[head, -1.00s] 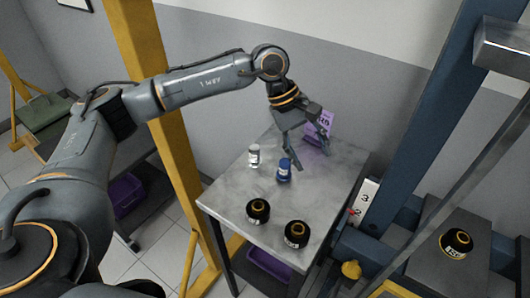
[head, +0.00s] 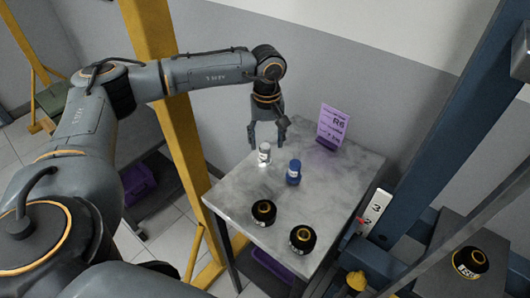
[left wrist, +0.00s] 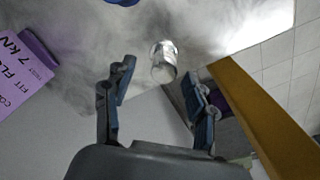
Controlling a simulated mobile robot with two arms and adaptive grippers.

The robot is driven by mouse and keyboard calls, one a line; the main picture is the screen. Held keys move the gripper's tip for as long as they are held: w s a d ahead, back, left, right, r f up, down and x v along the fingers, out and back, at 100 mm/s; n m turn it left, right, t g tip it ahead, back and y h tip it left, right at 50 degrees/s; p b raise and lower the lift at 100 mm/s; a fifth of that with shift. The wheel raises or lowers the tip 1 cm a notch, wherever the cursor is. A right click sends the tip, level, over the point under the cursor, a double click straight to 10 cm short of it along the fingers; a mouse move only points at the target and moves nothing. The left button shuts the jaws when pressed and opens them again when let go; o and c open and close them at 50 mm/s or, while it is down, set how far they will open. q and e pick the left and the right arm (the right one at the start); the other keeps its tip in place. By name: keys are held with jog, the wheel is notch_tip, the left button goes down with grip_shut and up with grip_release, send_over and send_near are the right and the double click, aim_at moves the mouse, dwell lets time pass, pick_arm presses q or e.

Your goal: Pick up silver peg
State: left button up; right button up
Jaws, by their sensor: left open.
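The silver peg (head: 264,154) stands upright on the grey table, a small cylinder with a pale label. It also shows in the left wrist view (left wrist: 163,62), between and beyond the fingertips. My left gripper (head: 267,146) points down just behind and above the peg, with its fingers apart and nothing between them that I can see held. In the left wrist view the open fingers (left wrist: 158,82) spread to either side of the peg's line. My right gripper is not in view.
A blue peg (head: 294,172) stands close to the right of the silver one. Two black round parts (head: 264,212) (head: 302,239) sit at the table's front. A purple sign (head: 332,125) stands at the back. A yellow post (head: 172,120) rises left of the table (head: 235,190).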

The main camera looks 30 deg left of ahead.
aim_at(265, 146)
pick_arm(q)
jog(key=f, duration=0.1)
jog(key=f+p, duration=0.1)
jog(key=f, duration=0.1)
jog(key=f+p, duration=0.1)
jog(key=shift+s+a+f, duration=0.2)
jog(key=shift+a, duration=0.05)
jog(key=shift+f, duration=0.25)
jog(key=c, duration=0.9)
grip_shut()
